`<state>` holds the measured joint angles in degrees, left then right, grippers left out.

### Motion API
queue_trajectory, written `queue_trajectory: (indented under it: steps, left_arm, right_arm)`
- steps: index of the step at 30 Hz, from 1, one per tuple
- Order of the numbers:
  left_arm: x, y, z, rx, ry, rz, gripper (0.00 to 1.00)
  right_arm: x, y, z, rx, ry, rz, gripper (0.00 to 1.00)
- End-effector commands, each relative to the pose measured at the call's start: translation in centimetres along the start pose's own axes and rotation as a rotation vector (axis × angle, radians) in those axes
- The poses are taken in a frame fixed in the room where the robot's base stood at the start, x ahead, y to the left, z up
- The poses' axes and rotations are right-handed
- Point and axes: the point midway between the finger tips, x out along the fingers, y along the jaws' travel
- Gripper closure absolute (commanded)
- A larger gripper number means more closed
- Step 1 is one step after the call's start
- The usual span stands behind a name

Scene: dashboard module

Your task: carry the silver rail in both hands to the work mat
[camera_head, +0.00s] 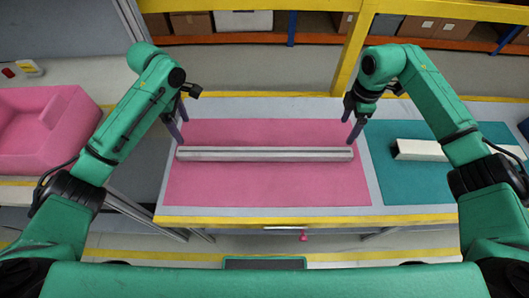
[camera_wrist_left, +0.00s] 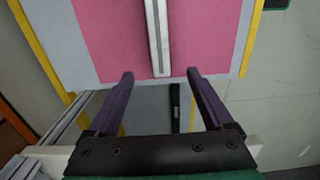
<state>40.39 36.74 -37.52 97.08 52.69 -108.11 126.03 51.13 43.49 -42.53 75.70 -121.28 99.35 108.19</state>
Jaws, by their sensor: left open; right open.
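The long silver rail (camera_head: 265,154) lies flat on the pink mat (camera_head: 265,192), running left to right. My left gripper (camera_head: 177,121) is open and empty, near the rail's left end and apart from it. In the left wrist view the rail (camera_wrist_left: 158,38) points towards the gap between the open fingers of my left gripper (camera_wrist_left: 161,74), its near end lying about level with the fingertips in the picture. My right gripper (camera_head: 351,122) is open and empty, near the rail's right end and apart from it. I cannot tell which mat is the work mat.
A teal mat (camera_head: 400,184) at the right bears a pale, box-shaped bar (camera_head: 420,149), partly behind my right arm. A pink bin (camera_head: 38,135) stands at the left. A yellow post (camera_head: 352,50) rises behind the table. The pink mat around the rail is clear.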

Motion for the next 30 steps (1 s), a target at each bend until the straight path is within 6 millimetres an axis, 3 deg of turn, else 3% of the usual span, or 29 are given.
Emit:
queue_trajectory:
  steps: [19,24,30]
  left_arm:
    - [12.0,-0.1,0.0,0.0,0.001,-0.002,0.15]
    - [13.8,0.0,0.0,0.001,0.001,0.0,0.15]
    - [14.1,0.0,0.0,0.001,0.0,0.001,0.15]
  right_arm:
    - [12.0,-0.1,-0.2,-0.001,0.003,-0.001,0.15]
    - [13.8,-0.1,-0.1,-0.002,0.002,0.0,0.15]
    - [14.1,0.0,-0.1,-0.003,0.002,0.002,0.15]
